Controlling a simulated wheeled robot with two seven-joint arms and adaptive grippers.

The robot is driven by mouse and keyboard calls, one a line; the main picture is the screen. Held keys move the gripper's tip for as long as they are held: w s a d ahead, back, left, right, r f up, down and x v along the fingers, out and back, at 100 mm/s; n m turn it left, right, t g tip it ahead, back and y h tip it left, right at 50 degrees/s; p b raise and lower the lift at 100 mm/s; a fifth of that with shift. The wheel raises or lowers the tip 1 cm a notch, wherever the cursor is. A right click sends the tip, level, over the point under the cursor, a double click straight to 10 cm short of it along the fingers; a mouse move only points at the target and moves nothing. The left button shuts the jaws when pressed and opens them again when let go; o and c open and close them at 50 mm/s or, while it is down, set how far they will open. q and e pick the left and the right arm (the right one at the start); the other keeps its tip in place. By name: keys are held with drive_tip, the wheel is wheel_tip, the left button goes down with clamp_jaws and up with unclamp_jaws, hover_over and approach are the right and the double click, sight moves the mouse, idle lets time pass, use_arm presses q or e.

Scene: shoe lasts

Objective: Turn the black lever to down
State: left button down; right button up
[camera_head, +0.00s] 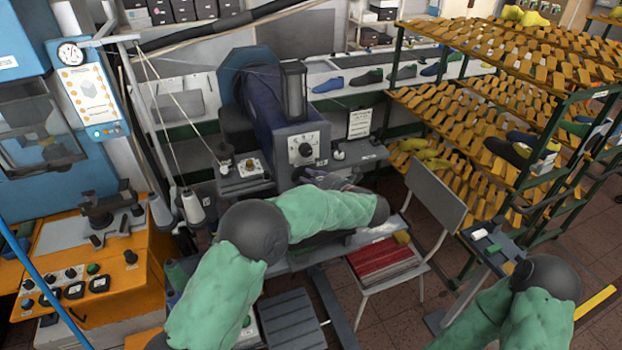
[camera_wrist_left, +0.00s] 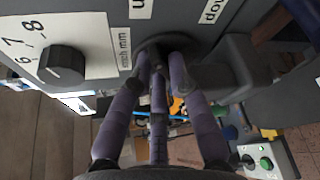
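In the left wrist view, a dark round fitting (camera_wrist_left: 163,41) sits on the grey machine panel, between a label starting "u" and one starting "dow". In the head view, my left gripper (camera_head: 328,178) is at the machine front, mostly hidden by my forearm. My right arm is at the lower right, its gripper out of view.
A black knob (camera_wrist_left: 62,64) with a number scale is left of the fingers. A dark block (camera_wrist_left: 242,68) juts out close on the right. A chair with a red stack (camera_head: 384,262) stands right of the machine. Racks of shoe lasts (camera_head: 470,125) fill the right side.

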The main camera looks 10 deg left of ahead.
use_arm(q)
drive_tip(key=shift+f, duration=0.1)
drive_tip(key=shift+d+f+m+y+b, duration=0.2)
drive_tip(key=shift+m+y+b, duration=0.25)
drive_tip(key=shift+m, duration=0.35)
drive_tip(key=shift+w+m+y, duration=0.1)
drive_tip(key=shift+m+y, duration=0.35)
drive_tip(key=shift+m, duration=0.55)
drive_tip(key=c, duration=1.4)
unclamp_jaws()
drive_tip(key=shift+c, duration=0.2)
drive_tip(key=v, duration=1.2)
drive_tip(key=shift+f, duration=0.15)
